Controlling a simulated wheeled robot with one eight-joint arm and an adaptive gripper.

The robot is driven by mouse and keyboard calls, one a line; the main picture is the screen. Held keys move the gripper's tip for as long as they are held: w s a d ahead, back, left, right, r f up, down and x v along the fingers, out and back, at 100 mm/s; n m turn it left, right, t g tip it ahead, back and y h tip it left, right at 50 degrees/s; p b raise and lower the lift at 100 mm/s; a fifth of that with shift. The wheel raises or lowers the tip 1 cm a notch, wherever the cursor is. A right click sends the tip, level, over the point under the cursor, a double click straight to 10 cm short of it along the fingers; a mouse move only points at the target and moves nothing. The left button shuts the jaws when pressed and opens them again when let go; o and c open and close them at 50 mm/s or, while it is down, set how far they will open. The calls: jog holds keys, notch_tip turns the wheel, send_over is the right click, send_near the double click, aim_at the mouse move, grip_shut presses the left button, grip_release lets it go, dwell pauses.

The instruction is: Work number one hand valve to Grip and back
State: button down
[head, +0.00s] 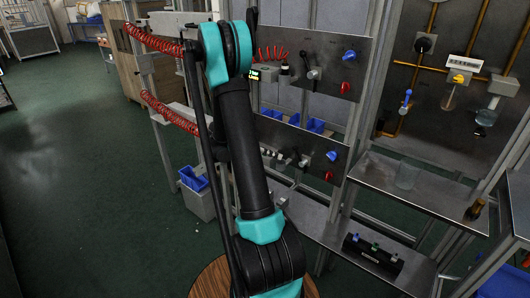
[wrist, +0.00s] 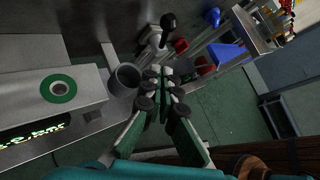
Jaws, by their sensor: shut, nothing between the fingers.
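A grey hand valve with a black-knobbed lever (wrist: 168,20) stands on the panel beyond my gripper in the wrist view. In the head view a hand valve of this kind (head: 313,73) sits on the upper panel (head: 325,60), right of a small display. No readable number or Grip mark shows. My gripper (wrist: 165,82) is shut and empty, its dark round finger joints close together, and stands apart from the lever. In the head view my arm hides most of the gripper.
A grey cup-like cylinder (wrist: 125,77) is just left of my fingertips, beside a pale box with a green ring (wrist: 59,89) and lit display. A blue knob (head: 349,56) and red knob (head: 345,87) sit right of the valve.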

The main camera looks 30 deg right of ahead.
jog(key=d, duration=0.2)
jog(key=s+d, duration=0.1)
jog(key=d, duration=0.2)
jog(key=shift+s+d+r, duration=0.15)
jog(key=shift+r, duration=0.05)
jog(key=shift+s+r, duration=0.1)
jog(key=shift+m+t+y, duration=0.3)
jog(key=shift+t+y, duration=0.1)
jog(key=shift+t, duration=0.1)
